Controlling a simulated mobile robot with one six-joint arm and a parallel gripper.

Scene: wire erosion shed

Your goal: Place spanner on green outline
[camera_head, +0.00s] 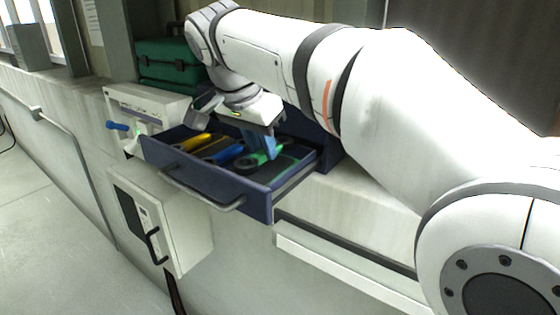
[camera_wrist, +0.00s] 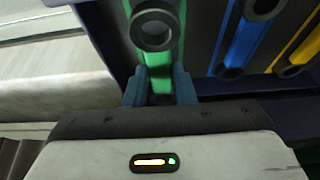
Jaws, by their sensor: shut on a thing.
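The green spanner (camera_head: 262,158) is in the open drawer at its right side, with a dark grey ring end. In the wrist view its grey ring (camera_wrist: 153,32) shows in front of the fingers. My gripper (camera_head: 264,143) reaches down into the drawer and is shut on the spanner's green handle; its blue fingers (camera_wrist: 160,88) stand on both sides. Green marking (camera_wrist: 179,42) shows on the dark drawer floor beside the ring, which overlaps it. I cannot tell whether the spanner touches the floor. The handle's far end is hidden by my gripper.
The blue drawer (camera_head: 215,186) also holds a blue spanner (camera_head: 228,153) and a yellow spanner (camera_head: 193,142) to the left. A green case (camera_head: 168,62) and a white box (camera_head: 145,108) stand behind and left. A white cabinet (camera_head: 180,225) is below.

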